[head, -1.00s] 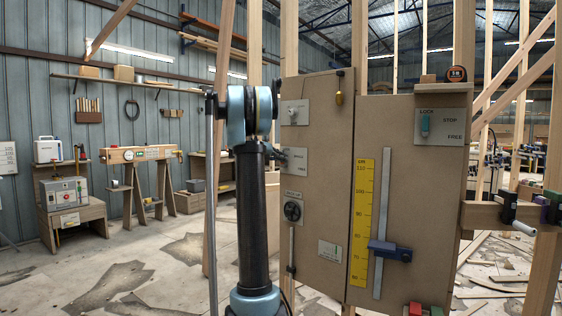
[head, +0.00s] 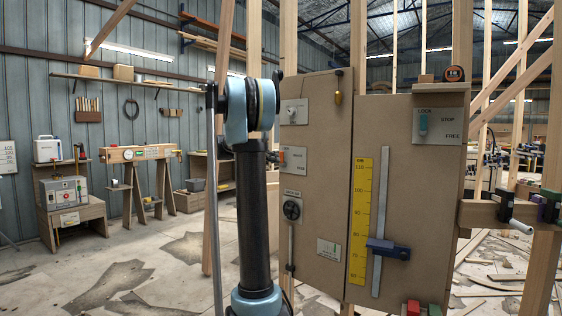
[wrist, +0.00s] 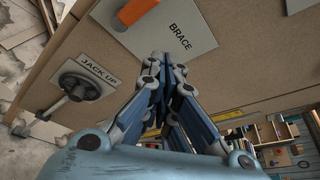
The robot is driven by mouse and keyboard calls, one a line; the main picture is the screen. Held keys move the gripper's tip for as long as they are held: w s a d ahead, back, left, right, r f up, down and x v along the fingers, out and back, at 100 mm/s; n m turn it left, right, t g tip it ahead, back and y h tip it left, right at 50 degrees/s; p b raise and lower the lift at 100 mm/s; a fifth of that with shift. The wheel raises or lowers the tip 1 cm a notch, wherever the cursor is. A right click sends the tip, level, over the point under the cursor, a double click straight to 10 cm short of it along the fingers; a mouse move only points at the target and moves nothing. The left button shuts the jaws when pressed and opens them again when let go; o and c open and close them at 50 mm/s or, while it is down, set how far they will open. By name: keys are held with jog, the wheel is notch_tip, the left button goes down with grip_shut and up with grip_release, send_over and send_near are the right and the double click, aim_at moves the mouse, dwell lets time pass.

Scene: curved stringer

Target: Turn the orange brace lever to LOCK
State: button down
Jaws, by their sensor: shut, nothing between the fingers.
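The orange brace lever (wrist: 136,12) lies across the grey BRACE plate (wrist: 185,38) at the top of the wrist view, cut off by the frame edge. My gripper (wrist: 160,60) is shut and empty, its fingertips just below the lever and over the plate's lower edge; I cannot tell whether they touch the plate. In the head view the lever (head: 283,157) shows as a small orange patch at the left of its plate (head: 296,161), close beside my arm. My gripper is hidden there behind my arm.
A black JACK UP knob (head: 292,210) sits below the brace plate; it also shows in the wrist view (wrist: 80,86). A blue lever (head: 423,125) is on a LOCK/STOP/FREE plate at right. A blue slider (head: 389,250) sticks out beside the yellow scale (head: 361,220).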

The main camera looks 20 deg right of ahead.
jog(key=shift+a, duration=1.15)
jog(key=shift+s, duration=0.1)
jog(key=s+a+f+m+y, duration=0.5)
jog(key=s+a+f+m, duration=0.4)
jog(key=s+f, duration=0.3)
jog(key=s+a+f+m+y, duration=0.4)
jog(key=s+a+f+m, duration=0.5)
jog(key=s, duration=1)
jog(key=s+a+f+m+g+y, duration=0.1)
jog(key=s+a+f+m+y, duration=0.4)
jog(key=s+a+f+m, duration=0.4)
jog(key=s+f+m, duration=0.1)
jog(key=s+f, duration=0.5)
jog(key=s, duration=0.1)
jog(key=shift+a+y, duration=0.3)
jog(key=shift+a, duration=0.1)
